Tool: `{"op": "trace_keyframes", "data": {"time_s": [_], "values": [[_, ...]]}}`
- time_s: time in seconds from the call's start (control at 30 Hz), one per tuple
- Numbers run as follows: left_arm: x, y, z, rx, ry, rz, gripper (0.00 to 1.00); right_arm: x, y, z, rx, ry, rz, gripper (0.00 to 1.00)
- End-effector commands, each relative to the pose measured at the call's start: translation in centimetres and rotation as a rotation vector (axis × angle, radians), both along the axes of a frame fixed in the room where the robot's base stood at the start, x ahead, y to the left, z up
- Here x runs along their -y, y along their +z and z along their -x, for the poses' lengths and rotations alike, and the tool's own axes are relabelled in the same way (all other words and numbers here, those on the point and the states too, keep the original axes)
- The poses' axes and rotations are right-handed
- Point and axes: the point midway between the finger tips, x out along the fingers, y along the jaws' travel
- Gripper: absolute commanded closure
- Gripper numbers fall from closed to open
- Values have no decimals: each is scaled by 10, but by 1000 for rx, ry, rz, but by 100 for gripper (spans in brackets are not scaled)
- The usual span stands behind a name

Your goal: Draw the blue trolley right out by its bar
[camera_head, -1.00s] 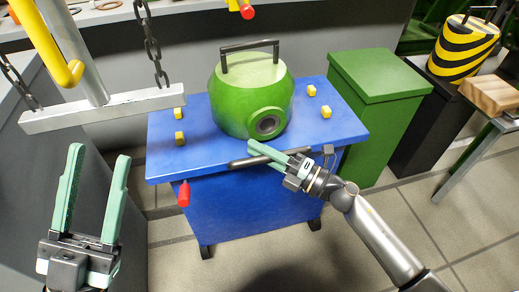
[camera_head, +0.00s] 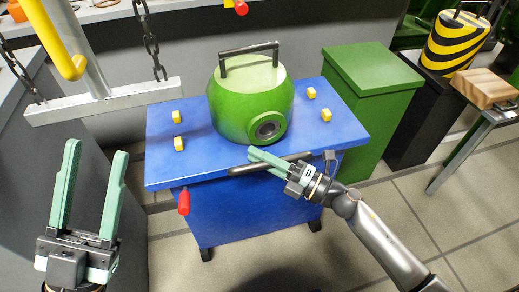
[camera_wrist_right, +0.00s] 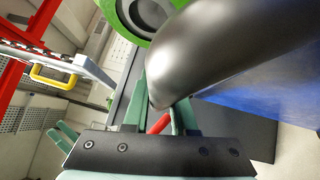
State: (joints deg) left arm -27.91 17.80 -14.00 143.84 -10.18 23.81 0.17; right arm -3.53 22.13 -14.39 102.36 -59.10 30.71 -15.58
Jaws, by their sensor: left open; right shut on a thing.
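The blue trolley (camera_head: 175,165) stands in the middle of the head view, with a green casing (camera_head: 240,105) with a dark handle upright on its top. Its dark bar (camera_head: 240,169) runs along the front edge of the top. My right gripper (camera_head: 265,158) is shut on the bar, near its middle. In the right wrist view the dark bar (camera_wrist_right: 205,55) fills much of the picture, between the green fingers. My left gripper (camera_head: 95,150) is open and empty, left of the trolley.
A green bin (camera_head: 372,80) stands close at the trolley's right rear. A grey beam (camera_head: 105,103) hangs on chains at the left. A red handle (camera_head: 184,201) juts from the trolley's front left. Tiled floor (camera_head: 400,205) is open at the right.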

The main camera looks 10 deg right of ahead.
Motion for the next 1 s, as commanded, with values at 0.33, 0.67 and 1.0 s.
{"op": "trace_keyframes", "data": {"time_s": [0.33, 0.67, 1.0], "values": [[-2, 0, -1, -2, 6, 8, 50, 2, 2, -5, 4, -14, -3, 51], [-2, 0, -2, -5, 7, 7, 50, 3, 2, -4, 2, -14, -2, 45], [-1, 5, -1, -1, 7, -2, 50, 41, -6, 32, -2, -14, -1, 45]]}}
